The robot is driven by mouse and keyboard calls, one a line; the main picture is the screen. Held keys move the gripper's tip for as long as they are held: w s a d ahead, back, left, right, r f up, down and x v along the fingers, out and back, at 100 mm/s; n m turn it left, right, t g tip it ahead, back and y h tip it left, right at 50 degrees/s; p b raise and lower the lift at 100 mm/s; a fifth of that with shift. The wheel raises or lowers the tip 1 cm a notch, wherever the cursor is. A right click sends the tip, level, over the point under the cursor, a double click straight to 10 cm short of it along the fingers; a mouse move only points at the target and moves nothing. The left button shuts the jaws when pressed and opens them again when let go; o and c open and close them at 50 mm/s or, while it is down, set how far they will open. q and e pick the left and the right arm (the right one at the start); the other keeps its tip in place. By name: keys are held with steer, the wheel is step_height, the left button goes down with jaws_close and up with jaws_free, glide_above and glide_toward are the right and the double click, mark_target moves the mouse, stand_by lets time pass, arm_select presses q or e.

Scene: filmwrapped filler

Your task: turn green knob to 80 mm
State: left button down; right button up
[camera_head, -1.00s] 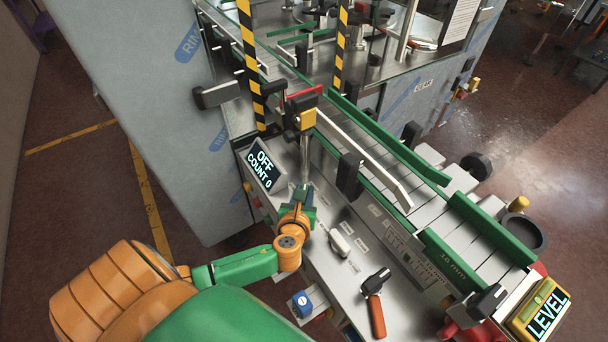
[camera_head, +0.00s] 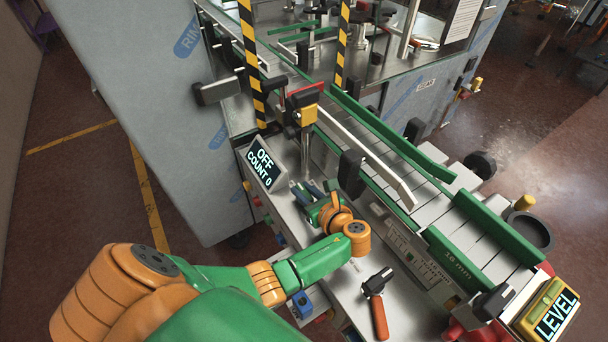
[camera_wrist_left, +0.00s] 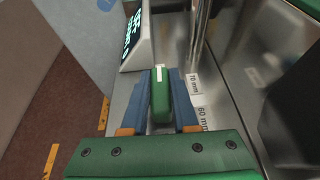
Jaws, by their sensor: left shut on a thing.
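The green knob (camera_wrist_left: 161,100) shows in the left wrist view between the two blue fingers of my left gripper (camera_wrist_left: 161,104), which is shut on it. A white mark lies on the knob's far end. The printed 70 mm label (camera_wrist_left: 193,83) and 60 mm label (camera_wrist_left: 204,118) are right of the knob; no 80 mm label shows. In the head view my left gripper (camera_head: 304,192) is low over the steel panel (camera_head: 345,295), right of the display, and the knob cannot be made out there. My right gripper is out of view.
A display reading OFF, COUNT 0 (camera_head: 263,163) stands close to the gripper's left. A steel post (camera_head: 305,155) rises just behind it. The conveyor with green guide rails (camera_head: 390,137) runs along the right. A black knob (camera_head: 378,281) and an orange handle (camera_head: 379,318) are nearer the front.

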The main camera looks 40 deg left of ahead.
arm_select(q)
steer(key=shift+r, duration=0.1)
stand_by(0.5)
steer(key=c, duration=0.8)
jaws_free()
steer(key=shift+o, duration=0.6)
steer(key=shift+a, duration=0.15)
steer(key=v, duration=0.7)
steer(key=shift+b, duration=0.3)
steer(key=shift+w, duration=0.1)
